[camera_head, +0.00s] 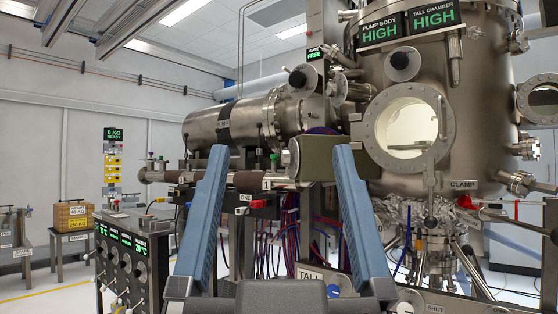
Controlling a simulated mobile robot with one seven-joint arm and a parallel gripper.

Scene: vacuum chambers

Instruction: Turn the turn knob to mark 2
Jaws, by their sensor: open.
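My gripper (280,152) reaches forward from the bottom of the head view, its two blue fingers wide apart with nothing between the tips. Beyond the fingers, a horizontal metal tube (225,180) carries a collar marked "1" (268,184). An olive block with a round metal end (292,158) sits just above it, partly hidden by the right finger. I cannot tell for sure which part is the turn knob. No mark 2 is readable. A blue-and-white round knob (333,291) shows low down by the "TALL" label, close to the right finger's base.
A tall steel chamber (470,100) with a round window fills the right. A horizontal pump cylinder (215,128) lies behind the tube. A dark control panel (125,262) stands at the lower left. Cables hang below the tube. Open floor (45,285) shows at far left.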

